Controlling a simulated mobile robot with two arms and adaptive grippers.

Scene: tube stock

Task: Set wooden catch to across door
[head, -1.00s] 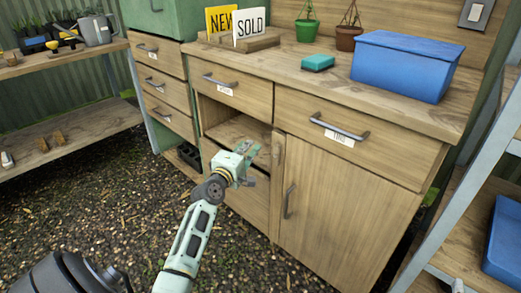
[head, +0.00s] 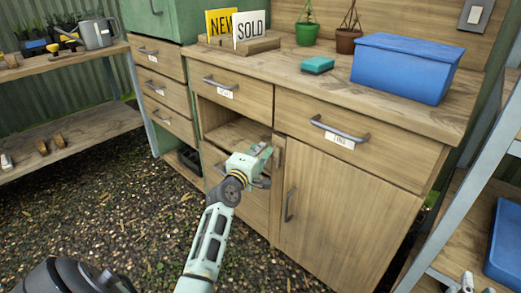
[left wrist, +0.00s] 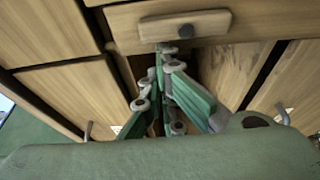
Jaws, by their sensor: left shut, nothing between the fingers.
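The wooden catch (head: 279,154) is a small wooden bar at the upper left edge of the cabinet door (head: 340,215). In the head view it stands roughly upright along that edge. In the left wrist view the catch (left wrist: 185,25) is a bar with a dark round spot near its middle, just beyond my fingers. My left gripper (head: 265,152) is shut and empty, close to the catch on its left; I cannot tell whether they touch. Its fingers (left wrist: 166,52) come together at the tips in the left wrist view.
Drawers with grey handles (head: 340,128) sit above the door and an open compartment (head: 238,132). A blue box (head: 403,68), a green sponge (head: 317,65) and pots stand on the worktop. Shelving (head: 470,150) bounds the right; gravel floor (head: 120,205) is free at left.

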